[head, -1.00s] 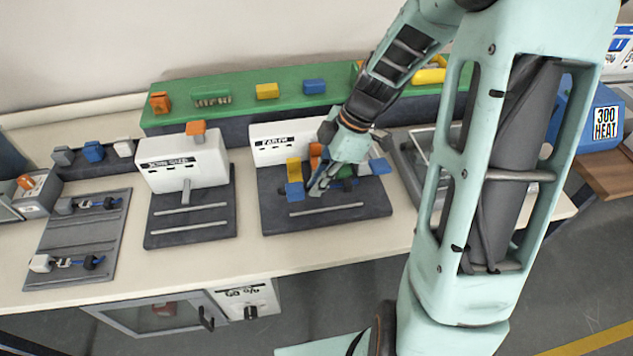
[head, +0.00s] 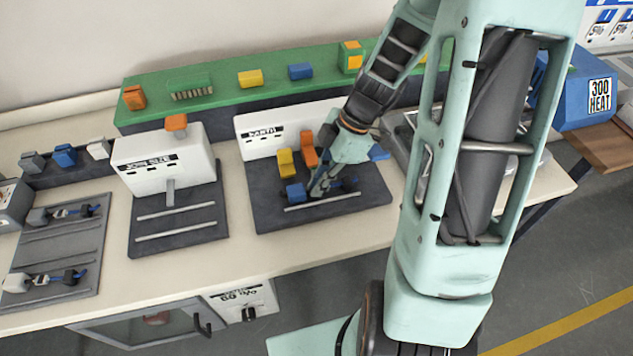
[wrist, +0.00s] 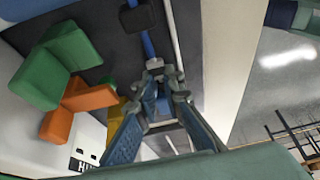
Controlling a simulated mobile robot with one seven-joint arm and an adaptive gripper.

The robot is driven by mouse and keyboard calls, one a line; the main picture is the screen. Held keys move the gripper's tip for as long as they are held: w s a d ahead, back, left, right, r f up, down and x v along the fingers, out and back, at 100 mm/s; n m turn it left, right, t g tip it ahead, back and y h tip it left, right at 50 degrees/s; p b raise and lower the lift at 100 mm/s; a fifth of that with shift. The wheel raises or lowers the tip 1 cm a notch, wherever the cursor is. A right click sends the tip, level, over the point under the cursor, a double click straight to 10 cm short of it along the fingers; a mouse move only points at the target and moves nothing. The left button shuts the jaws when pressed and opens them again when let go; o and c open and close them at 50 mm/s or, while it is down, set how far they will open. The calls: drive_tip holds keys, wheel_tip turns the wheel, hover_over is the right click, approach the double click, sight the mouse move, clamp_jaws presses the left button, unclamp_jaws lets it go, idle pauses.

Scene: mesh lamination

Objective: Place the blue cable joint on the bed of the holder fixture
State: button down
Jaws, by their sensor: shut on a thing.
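My gripper (head: 318,190) is low over the dark base (head: 265,212) of the fixture with the upright white panel (head: 245,146), right of centre on the bench. In the wrist view its jaws (wrist: 163,75) are shut on a blue piece (wrist: 154,100), which I take to be the blue cable joint. A blue cable (wrist: 147,42) with a dark block (wrist: 138,20) runs out beyond the fingertips, along a pale rail (wrist: 176,40). The fingers hide much of the held piece. I cannot tell whether it touches the base.
The wrist view shows a green block (wrist: 45,75). Another fixture (head: 150,235) and a grey tray (head: 50,258) with cable pieces lie further left.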

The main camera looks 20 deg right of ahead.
drive_tip(key=shift+f, duration=0.15)
drive_tip(key=c, duration=2.3)
unclamp_jaws()
drive_tip(key=shift+c, duration=0.2)
drive_tip(key=shift+w+d+r, duration=0.1)
drive_tip(key=shift+r, duration=0.4)
drive_tip(key=v, duration=1.1)
drive_tip(key=shift+p, duration=0.45)
drive_tip(key=shift+r, duration=0.15)
